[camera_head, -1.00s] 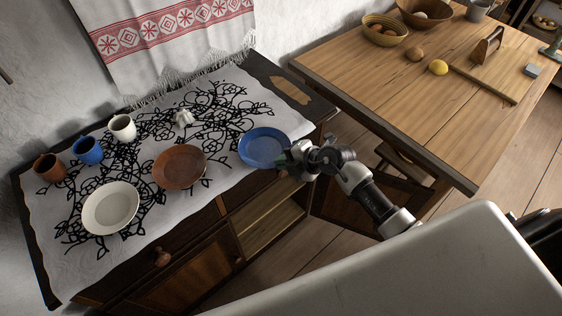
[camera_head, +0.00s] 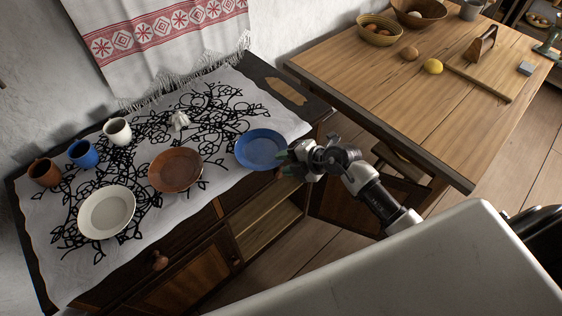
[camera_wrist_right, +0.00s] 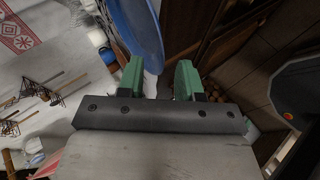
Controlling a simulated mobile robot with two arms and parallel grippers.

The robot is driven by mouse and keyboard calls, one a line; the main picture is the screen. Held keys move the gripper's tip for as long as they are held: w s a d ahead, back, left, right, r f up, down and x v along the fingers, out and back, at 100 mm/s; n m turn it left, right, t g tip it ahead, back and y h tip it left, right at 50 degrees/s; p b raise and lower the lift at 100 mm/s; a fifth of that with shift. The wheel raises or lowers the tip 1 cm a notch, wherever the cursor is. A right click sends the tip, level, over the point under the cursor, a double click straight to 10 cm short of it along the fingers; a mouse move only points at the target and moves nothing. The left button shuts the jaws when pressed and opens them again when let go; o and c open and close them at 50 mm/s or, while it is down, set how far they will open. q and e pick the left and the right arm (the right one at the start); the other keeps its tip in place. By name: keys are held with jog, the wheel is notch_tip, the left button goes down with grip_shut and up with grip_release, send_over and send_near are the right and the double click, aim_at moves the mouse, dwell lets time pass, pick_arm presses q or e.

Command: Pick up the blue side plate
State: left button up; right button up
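The blue side plate (camera_head: 260,149) lies at the right front edge of the cloth-covered cabinet. In the right wrist view its blue rim (camera_wrist_right: 143,28) shows tilted ahead of my fingers. My right gripper (camera_head: 285,163) is at the plate's right edge in the head view. In the right wrist view the two green fingers of my right gripper (camera_wrist_right: 160,68) stand apart. The lower end of the rim reaches toward the gap between them, and I cannot tell whether they touch it. My left gripper is not in view.
A brown plate (camera_head: 175,170) and a white plate (camera_head: 106,212) lie left of the blue one. A wooden table (camera_head: 420,105) with bowls stands at the right. An open cabinet door (camera_head: 345,205) is below my right gripper.

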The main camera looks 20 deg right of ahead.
jog(key=v, duration=0.8)
jog(key=shift+s+d+r+b, duration=0.2)
jog(key=shift+b, duration=0.2)
